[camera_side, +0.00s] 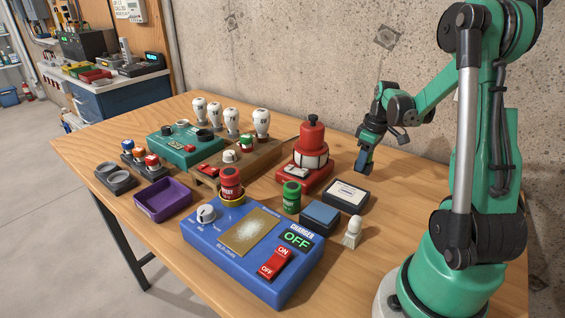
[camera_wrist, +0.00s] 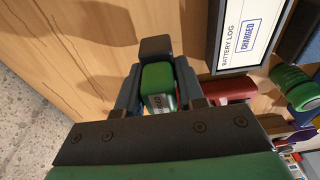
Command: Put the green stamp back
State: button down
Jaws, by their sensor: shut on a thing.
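My gripper (camera_side: 364,162) is raised over the back right of the table, beyond the battery log card, pointing down. The wrist view shows its two dark fingers (camera_wrist: 160,92) shut on the green stamp (camera_wrist: 158,78), which has a small pale label on its near face. A dark block (camera_wrist: 155,47) shows at its far end; I cannot tell whether it is part of the stamp. In the side view the stamp is hard to make out between the fingers. The battery log card (camera_side: 346,194) bears a blue "CHARGED" mark, clear in the wrist view (camera_wrist: 258,38).
A red stand (camera_side: 312,152) is left of my gripper. A blue pad (camera_side: 320,214), a green battery (camera_side: 291,198) and a white bulb-like piece (camera_side: 352,231) lie in front. The blue charger box (camera_side: 205,255) holds a red battery (camera_side: 230,182). The back right table is bare.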

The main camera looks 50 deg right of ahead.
jog(key=shift+f, duration=1.6)
jog(key=shift+f, duration=0.1)
jog(key=c, duration=0.5)
grip_release()
jog(key=shift+c, duration=0.2)
jog(key=r, duration=0.4)
jog(key=s+r, duration=0.1)
jog(key=r, duration=0.6)
jog(key=shift+s+r, duration=0.25)
jog(key=shift+r, duration=0.15)
jog(key=w+a+t, duration=0.2)
jog(key=a+t, duration=0.1)
jog(key=a, duration=1)
jog(key=w+a+t, duration=0.2)
jog(key=w+a, duration=0.1)
jog(key=a, duration=1)
jog(key=shift+w+a+r+t, duration=0.25)
jog(key=shift+r+t, duration=0.15)
